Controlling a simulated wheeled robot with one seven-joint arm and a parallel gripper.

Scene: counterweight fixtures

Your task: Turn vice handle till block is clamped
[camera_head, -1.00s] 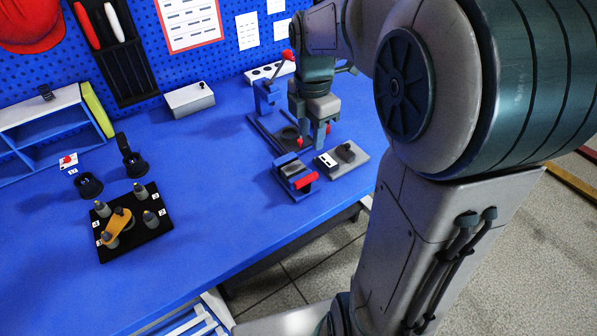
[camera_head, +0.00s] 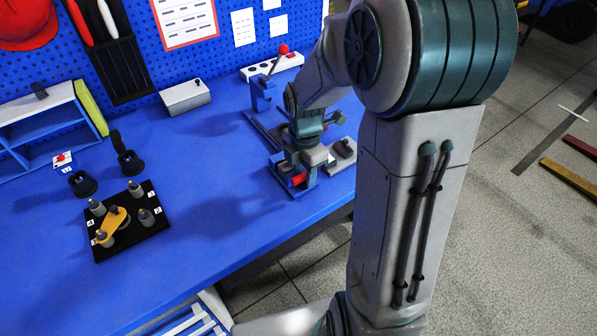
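The small vice (camera_head: 304,193) has a blue base and stands near the front edge of the blue bench. A red part (camera_head: 298,178) shows on it; I cannot tell whether this is the handle or the block. My gripper (camera_head: 312,180) is low over the vice, at its right side, pointing down. My wrist hides much of the vice, including its jaws. The fingertips are too small and dark to tell whether they are apart or touch anything.
A grey plate with a dark knob (camera_head: 343,148) lies close right of the vice. A blue lever press (camera_head: 261,92) with a red ball stands behind. A black peg board (camera_head: 125,240) is left; the bench between is clear.

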